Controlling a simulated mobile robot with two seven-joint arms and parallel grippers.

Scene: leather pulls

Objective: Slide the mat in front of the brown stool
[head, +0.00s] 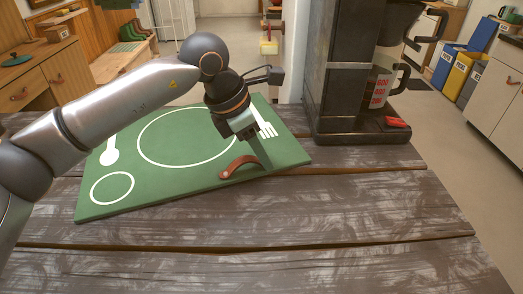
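The green mat (205,190) lies on the wooden table, with white outlines of a plate, a cup, a spoon and a fork. A brown leather pull (238,166) is fixed near its front right edge. My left gripper (263,158) reaches down over the mat's right part, its fingers at the right end of the pull. The fingers overlap in this view, so I cannot tell whether they are open or shut, or whether they grip the pull. They hide the pull's right end. I cannot make out a brown stool. My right gripper is not in view.
A dark coffee machine (335,75) stands on the table just right of the mat, with a glass jug (378,88) and a red object (396,122) on its base. The table's front (330,225) is bare. Cabinets and coloured bins stand beyond.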

